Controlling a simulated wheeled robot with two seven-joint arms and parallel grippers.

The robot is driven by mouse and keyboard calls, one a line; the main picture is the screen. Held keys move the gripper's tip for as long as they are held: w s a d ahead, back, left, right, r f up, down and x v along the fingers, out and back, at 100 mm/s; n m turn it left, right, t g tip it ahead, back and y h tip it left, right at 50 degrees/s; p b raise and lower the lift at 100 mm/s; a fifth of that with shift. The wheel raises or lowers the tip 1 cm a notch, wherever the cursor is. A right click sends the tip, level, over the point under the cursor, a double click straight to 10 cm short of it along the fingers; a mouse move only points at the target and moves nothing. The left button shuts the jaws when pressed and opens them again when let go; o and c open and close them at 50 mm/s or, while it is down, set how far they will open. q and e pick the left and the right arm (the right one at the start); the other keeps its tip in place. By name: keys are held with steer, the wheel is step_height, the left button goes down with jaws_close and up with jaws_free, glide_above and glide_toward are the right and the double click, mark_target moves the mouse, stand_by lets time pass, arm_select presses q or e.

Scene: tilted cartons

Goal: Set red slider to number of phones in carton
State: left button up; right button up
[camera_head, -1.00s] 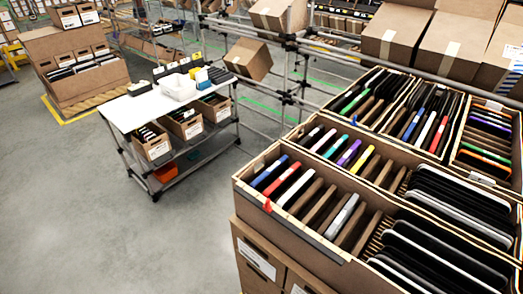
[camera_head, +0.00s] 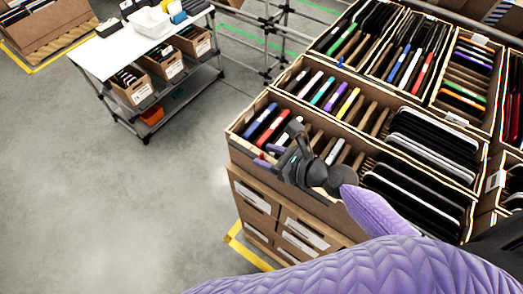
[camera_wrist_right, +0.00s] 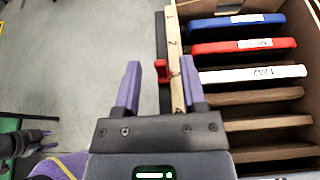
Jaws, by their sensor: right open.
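The red slider (camera_wrist_right: 161,71) sits on a dark rail along the carton's outer edge, beside a pale strip with number marks. My right gripper (camera_wrist_right: 160,66) is open, with one purple finger on each side of the slider; I cannot tell whether either touches it. In the head view the right gripper (camera_head: 272,154) is at the near left edge of the front carton (camera_head: 236,128). In the wrist view the carton holds a blue phone (camera_wrist_right: 235,21), a red phone (camera_wrist_right: 243,46) and a white phone (camera_wrist_right: 250,73), then brown dividers.
More cartons of upright devices and dividers stand behind and to the right. A white-topped cart (camera_head: 105,48) stands at the back left. Open grey floor lies left of the cartons. A dark and purple part of mine, perhaps the left gripper (camera_wrist_right: 30,143), shows lower left in the wrist view.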

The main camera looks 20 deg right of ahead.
steer(key=shift+x, duration=1.1)
jaws_close()
stand_by(0.6)
